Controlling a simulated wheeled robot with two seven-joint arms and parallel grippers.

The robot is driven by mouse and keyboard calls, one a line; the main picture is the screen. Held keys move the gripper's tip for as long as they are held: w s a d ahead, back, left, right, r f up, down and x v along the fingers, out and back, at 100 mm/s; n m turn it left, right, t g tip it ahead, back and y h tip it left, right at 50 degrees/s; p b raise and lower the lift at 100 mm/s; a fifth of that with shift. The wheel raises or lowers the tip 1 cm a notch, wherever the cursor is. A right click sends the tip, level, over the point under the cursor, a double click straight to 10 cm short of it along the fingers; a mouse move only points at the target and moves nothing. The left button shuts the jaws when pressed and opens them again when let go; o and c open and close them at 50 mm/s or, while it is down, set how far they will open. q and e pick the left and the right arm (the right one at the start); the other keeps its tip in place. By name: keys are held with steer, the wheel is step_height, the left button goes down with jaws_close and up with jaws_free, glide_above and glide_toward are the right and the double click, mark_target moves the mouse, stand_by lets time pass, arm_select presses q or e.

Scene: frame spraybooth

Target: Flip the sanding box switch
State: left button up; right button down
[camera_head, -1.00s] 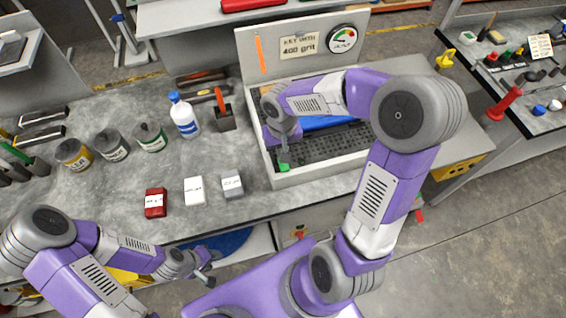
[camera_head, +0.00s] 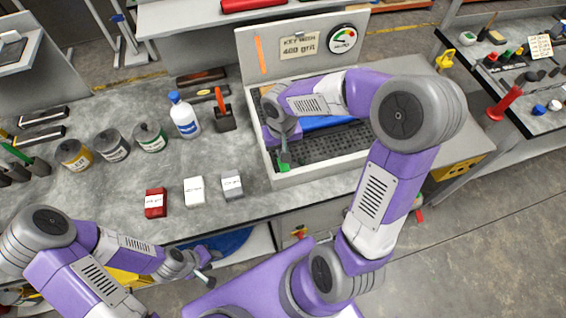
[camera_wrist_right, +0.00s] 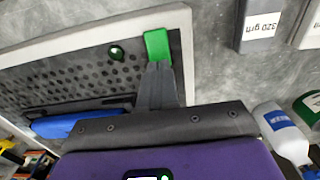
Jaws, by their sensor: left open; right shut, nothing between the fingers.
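The sanding box (camera_head: 268,176) is a pale open-topped box with a dark perforated grate, at the middle of the bench. A green switch (camera_wrist_right: 157,46) sits at its near-left corner; only a little of its green (camera_head: 284,168) shows in the head view. My right gripper (camera_wrist_right: 158,72) is shut and empty, its fingertips at the green switch; they appear to meet it, but I cannot be sure of contact. A round green light or button (camera_wrist_right: 116,52) is beside the switch on the grate side. My left gripper (camera_head: 207,278) is open and empty, low in front of the bench.
A blue item (camera_wrist_right: 80,125) lies inside the box. Red, white and grey blocks (camera_head: 232,186) stand left of the box. Several cans (camera_head: 150,137), a blue-capped bottle (camera_head: 184,118) and a tool holder (camera_head: 224,118) stand farther left. A panel with a gauge (camera_head: 342,39) rises behind the box.

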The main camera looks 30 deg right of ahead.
steer(key=shift+f+b, duration=0.9)
steer(key=shift+f, duration=0.1)
stand_by(0.8)
steer(key=shift+r+p, duration=2.75)
steer(key=shift+r, duration=0.85)
steer(key=shift+f, duration=0.1)
